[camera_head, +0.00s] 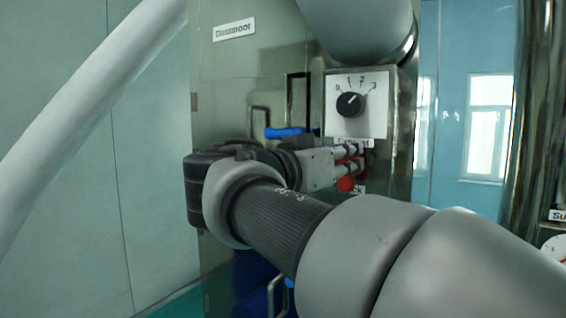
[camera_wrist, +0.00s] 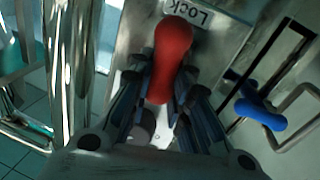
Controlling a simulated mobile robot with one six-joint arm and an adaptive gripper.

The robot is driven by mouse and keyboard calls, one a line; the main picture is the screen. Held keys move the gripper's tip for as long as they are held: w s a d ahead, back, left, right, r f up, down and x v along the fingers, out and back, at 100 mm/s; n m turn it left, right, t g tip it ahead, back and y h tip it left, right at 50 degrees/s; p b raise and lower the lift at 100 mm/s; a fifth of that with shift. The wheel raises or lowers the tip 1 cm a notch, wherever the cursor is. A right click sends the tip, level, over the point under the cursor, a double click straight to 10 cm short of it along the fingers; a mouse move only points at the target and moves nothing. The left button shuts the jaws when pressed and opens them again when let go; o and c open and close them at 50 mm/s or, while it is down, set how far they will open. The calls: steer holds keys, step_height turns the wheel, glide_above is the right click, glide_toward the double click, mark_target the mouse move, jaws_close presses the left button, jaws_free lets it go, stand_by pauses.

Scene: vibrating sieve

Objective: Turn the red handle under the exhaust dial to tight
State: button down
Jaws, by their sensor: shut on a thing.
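The red handle (camera_wrist: 173,60) shows in the wrist view, between the two fingers of my gripper (camera_wrist: 168,95). The fingers are shut on it, and a "LOCK" label sits just beyond it. In the head view the red handle (camera_head: 347,183) shows only in part at the tips of my gripper (camera_head: 350,165), which hides the rest. The exhaust dial (camera_head: 350,104) is a black knob on a white plate marked 0 to 3, directly above the gripper. A label under the plate is mostly covered by the gripper.
A blue handle (camera_head: 285,132) lies left of the dial on the cabinet front, and also shows right of my gripper in the wrist view (camera_wrist: 261,114). Metal bar handles and shiny pipes stand close by. A gauge (camera_head: 555,247) is at the far right.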

steer(key=n+b, duration=0.2)
steer(key=n, duration=0.1)
steer(key=n+b, duration=0.1)
steer(key=shift+w+a+f+t, duration=0.25)
steer(key=shift+a+f+t, duration=0.05)
steer(key=shift+t, duration=0.1)
steer(key=shift+w+a+f+n+t+y+b, duration=0.2)
steer(key=shift+n+t+b, duration=0.45)
steer(key=shift+n, duration=1.8)
steer(key=shift+a+f+n+t+y+b, duration=0.1)
steer(key=shift+f+n+t+y+b, duration=0.5)
steer(key=shift+n, duration=1.8)
steer(key=shift+w+a+r+n+t+b, duration=0.1)
steer(key=shift+n+t+b, duration=0.25)
steer(key=shift+n+b, duration=1.4)
steer(key=shift+n+p, duration=0.7)
steer(key=shift+n, duration=0.2)
steer(key=c, duration=1.5)
jaws_free()
steer(key=shift+o, duration=0.2)
steer(key=shift+s+a, duration=0.1)
steer(key=v, duration=1.1)
steer(key=shift+s+a, duration=0.25)
steer(key=shift+s, duration=0.05)
